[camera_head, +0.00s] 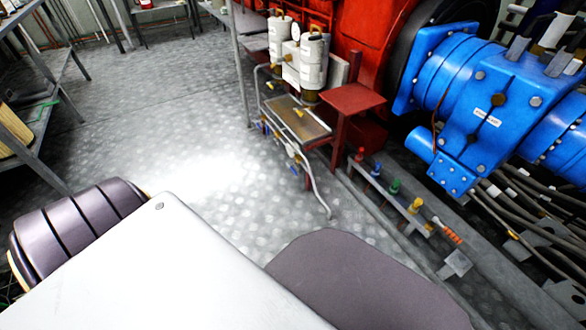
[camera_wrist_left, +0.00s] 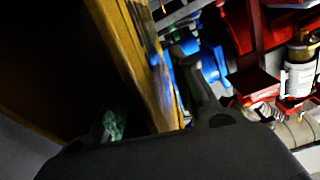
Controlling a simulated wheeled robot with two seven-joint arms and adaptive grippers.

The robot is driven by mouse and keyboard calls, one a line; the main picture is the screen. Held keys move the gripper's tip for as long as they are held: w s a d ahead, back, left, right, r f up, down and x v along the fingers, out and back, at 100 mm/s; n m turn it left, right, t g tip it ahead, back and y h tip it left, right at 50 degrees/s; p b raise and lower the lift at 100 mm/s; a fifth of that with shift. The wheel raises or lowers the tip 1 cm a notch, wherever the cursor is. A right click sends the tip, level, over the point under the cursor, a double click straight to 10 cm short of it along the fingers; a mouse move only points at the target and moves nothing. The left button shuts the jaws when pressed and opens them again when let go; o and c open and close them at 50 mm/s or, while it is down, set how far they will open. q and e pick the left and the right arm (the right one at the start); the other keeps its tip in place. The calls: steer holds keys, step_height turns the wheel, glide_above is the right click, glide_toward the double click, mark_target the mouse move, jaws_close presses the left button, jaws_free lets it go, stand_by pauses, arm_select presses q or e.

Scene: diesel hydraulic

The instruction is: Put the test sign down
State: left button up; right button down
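The sign, a board with a yellow, dark-marked face (camera_wrist_left: 143,50) and a dark side, shows at a steep angle in the left wrist view. It stands between the two dark fingers of my left gripper (camera_wrist_left: 155,100), which looks shut on it. One finger is on the dark side, the other by the yellow face. The marking is too slanted and blurred to read. In the head view I make out neither the sign nor my left gripper. My right gripper is in neither view.
Blue machinery (camera_head: 490,105) and a red frame (camera_head: 352,99) with white canisters (camera_head: 313,62) stand at the right. Coloured valves (camera_head: 394,187) and cables lie low there. A grey rack (camera_head: 40,150) stands at the left. The metal floor (camera_head: 185,130) between is clear.

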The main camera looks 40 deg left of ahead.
arm_select(q)
steer(key=v, duration=1.1)
steer(key=shift+s+p, duration=0.15)
steer(key=shift+p, duration=0.3)
steer(key=shift+s+a+f, duration=0.1)
steer(key=shift+a, duration=0.05)
